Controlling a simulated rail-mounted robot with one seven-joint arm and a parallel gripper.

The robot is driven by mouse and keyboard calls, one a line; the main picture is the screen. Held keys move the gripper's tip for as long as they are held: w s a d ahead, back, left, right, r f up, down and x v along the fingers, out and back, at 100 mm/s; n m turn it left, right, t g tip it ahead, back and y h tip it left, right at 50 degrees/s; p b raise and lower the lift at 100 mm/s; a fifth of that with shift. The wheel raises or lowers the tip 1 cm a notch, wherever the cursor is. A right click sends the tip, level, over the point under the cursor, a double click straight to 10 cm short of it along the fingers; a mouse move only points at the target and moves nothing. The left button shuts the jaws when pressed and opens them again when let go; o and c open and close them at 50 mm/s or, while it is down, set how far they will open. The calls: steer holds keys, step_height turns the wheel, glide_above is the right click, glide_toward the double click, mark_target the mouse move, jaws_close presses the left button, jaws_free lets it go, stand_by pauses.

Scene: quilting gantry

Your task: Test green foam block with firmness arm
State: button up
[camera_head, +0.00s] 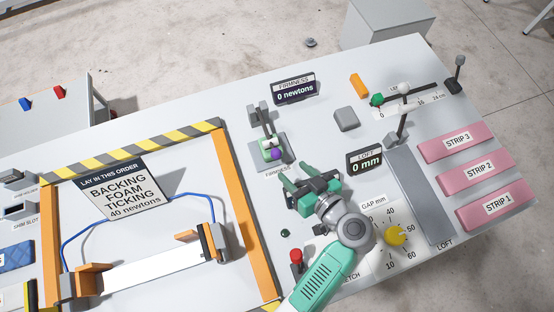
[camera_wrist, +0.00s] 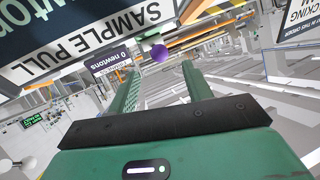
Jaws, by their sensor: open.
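The firmness tester (camera_head: 265,120) stands at the table's middle, with grey posts and an arm reaching toward a small plate. The arm carries a purple knob (camera_head: 277,155), which also shows between my fingers in the wrist view (camera_wrist: 158,53). A small green block (camera_head: 267,143) sits at the tester under or beside the arm; contact is unclear. The firmness display (camera_head: 294,88) reads 0 newtons. My gripper (camera_head: 286,181) is open and empty, just below and right of the tester, its fingers pointing toward it. In the wrist view my fingers (camera_wrist: 160,78) are apart.
The loft display (camera_head: 364,161) reads 0 mm, right of my gripper. A yellow gap dial (camera_head: 396,234), pink strips (camera_head: 478,171) and a grey block (camera_head: 346,119) lie to the right. The orange frame (camera_head: 245,215) with a sign is left. Bare table lies around the tester.

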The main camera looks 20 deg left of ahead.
mark_target(279, 157)
steer(key=x, duration=0.8)
steer(key=shift+w+r, duration=0.1)
steer(key=shift+r, duration=0.05)
